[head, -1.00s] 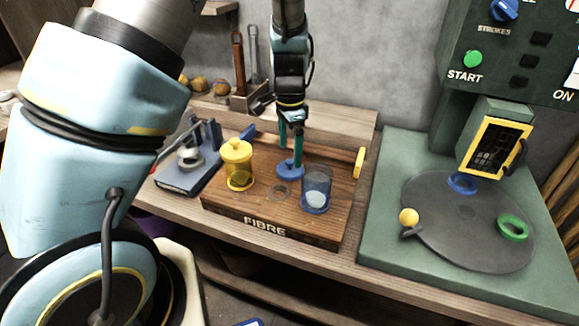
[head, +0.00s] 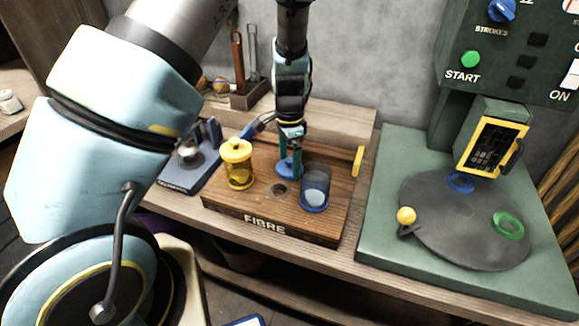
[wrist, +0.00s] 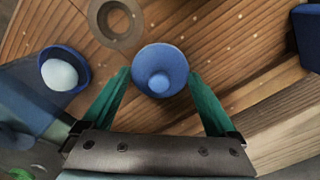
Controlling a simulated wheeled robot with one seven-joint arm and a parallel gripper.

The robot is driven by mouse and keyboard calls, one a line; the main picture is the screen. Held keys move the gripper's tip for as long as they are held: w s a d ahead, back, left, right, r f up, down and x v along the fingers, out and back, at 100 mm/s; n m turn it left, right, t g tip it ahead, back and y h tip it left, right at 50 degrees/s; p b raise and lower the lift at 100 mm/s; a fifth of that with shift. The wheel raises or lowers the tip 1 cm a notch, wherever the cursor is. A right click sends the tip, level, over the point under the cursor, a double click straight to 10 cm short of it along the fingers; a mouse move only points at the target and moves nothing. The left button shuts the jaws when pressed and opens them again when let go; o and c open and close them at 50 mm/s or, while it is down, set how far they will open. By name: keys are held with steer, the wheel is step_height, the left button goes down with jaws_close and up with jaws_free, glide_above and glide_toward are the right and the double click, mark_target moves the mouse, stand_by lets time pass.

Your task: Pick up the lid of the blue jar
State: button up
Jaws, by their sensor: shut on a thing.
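The blue lid (head: 285,166), a round disc with a knob, is between the fingers of my gripper (head: 290,160), behind and left of the blue jar. In the wrist view the lid (wrist: 160,70) sits between the two green fingertips of my gripper (wrist: 160,76), which is shut on it. I cannot tell whether the lid touches the board below. The blue jar (head: 315,180) stands open and see-through on the wooden FIBRE board (head: 225,212), with a pale round thing inside. The jar also shows at the left in the wrist view (wrist: 50,90).
A yellow lidded jar (head: 237,165) stands on the board's left. A ring-shaped recess (head: 279,190) lies between the jars. A yellow upright piece (head: 359,161) is at the right edge. A green machine with a dark round plate (head: 450,235) stands to the right.

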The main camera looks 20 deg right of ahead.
steer(key=shift+c, duration=1.2)
